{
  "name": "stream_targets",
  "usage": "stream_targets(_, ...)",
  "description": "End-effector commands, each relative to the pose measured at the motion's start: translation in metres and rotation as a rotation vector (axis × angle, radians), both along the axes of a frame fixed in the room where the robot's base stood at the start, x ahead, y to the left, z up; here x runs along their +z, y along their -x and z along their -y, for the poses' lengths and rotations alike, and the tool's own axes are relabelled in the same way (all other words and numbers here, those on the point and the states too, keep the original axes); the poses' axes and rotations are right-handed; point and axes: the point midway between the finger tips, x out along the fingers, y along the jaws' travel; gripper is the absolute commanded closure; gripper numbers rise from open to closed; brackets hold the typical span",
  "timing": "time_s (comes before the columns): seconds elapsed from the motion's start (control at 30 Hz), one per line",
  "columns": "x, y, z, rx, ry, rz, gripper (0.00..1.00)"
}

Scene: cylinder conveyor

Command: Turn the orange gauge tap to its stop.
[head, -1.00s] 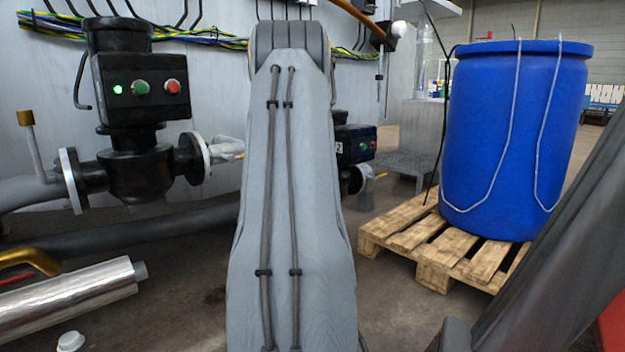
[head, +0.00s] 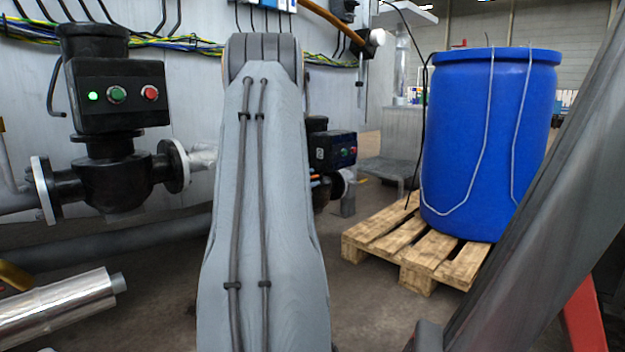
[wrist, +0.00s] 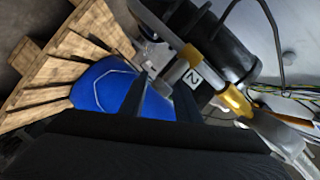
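I cannot clearly identify the orange gauge tap. In the wrist view, a yellow-orange fitting (wrist: 236,101) sits beside a dark cylindrical body with a white "2" label (wrist: 193,77). A grey bar with a yellowish end (wrist: 190,56) lies left of the label. My gripper (wrist: 160,88) shows as two dark fingers with a gap between them; the blue drum is visible through it. It looks open and empty, near the grey bar, with no clear contact.
A blue drum (head: 485,140) stands on a wooden pallet (head: 365,236) at right. At left is a black valve unit (head: 118,95) with a lit green lamp. A copper-coloured pipe (head: 325,14) runs overhead. A silver pipe (head: 60,305) lies low left. Floor between is clear.

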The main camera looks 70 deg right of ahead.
Motion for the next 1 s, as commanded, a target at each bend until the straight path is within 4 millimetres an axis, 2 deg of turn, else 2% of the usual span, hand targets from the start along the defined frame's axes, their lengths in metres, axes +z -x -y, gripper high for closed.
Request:
stream_targets(0.17, 0.003, 0.0, -0.007, 0.001, -0.001, 0.0, 0.7)
stream_targets(0.6, 0.016, 0.0, -0.067, -0.002, 0.0, 0.0, 0.7)
stream_targets(0.73, 0.016, -0.001, -0.074, -0.003, -0.001, -0.001, 0.7)
stream_targets(1.0, 0.015, -0.001, -0.075, -0.004, 0.0, -0.001, 0.7)
